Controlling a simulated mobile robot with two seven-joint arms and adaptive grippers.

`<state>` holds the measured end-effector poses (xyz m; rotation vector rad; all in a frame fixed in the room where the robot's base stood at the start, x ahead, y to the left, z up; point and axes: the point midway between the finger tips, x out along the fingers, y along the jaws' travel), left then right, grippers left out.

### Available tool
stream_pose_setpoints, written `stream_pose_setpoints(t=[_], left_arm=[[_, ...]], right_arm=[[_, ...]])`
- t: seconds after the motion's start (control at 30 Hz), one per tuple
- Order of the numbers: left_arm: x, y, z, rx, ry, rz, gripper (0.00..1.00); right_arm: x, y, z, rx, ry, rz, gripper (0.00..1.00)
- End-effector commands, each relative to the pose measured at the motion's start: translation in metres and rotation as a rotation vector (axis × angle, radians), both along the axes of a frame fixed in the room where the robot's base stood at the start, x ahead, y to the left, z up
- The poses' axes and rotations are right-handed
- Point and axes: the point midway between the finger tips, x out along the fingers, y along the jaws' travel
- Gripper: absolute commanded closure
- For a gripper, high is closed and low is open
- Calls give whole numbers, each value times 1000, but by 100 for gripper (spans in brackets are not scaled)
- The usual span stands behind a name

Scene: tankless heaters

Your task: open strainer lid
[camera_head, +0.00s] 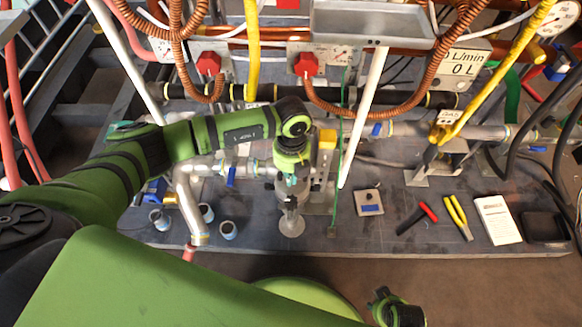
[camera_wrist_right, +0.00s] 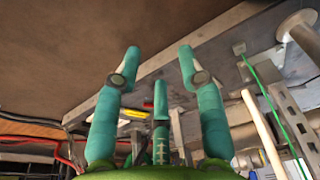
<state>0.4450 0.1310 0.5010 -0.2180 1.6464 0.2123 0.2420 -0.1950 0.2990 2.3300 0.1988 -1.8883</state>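My left gripper (camera_head: 288,184) points down onto the upper part of a grey metal strainer (camera_head: 291,204) at the front middle of the bench in the head view. Its teal fingers are small and partly hidden, so I cannot tell whether they touch or grip it. A round pale disc (camera_head: 291,226) shows at the strainer's lower end; I cannot tell a separate lid. My right gripper (camera_wrist_right: 155,75) has its teal fingers spread, with nothing between them. In the head view, part of my right wrist shows at the bottom edge, away from the bench.
The grey bench (camera_head: 330,243) holds red-handled pliers (camera_head: 417,218), yellow-handled pliers (camera_head: 459,217), a white paper (camera_head: 496,220) and a small metal plate (camera_head: 368,202). Small cups (camera_head: 228,230) stand left of the strainer. Pipes and a white pole (camera_head: 364,115) stand close behind and right.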

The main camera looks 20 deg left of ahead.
Motion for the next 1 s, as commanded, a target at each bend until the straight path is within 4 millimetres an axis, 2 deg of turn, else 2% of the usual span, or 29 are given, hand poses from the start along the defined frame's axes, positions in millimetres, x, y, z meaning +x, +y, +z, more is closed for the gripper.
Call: stream_pose_setpoints(t=[0.2,0.7,1.0], left_arm=[[-1,-1,-9,-1,-1,-1,100],[2,0,-6,-11,34,0,100],[6,2,-2,-23,77,1,100]], right_arm=[[-1,0,2,0,7,-1,60],[-1,0,1,-1,10,-2,60],[5,1,7,0,0,-2,60]])
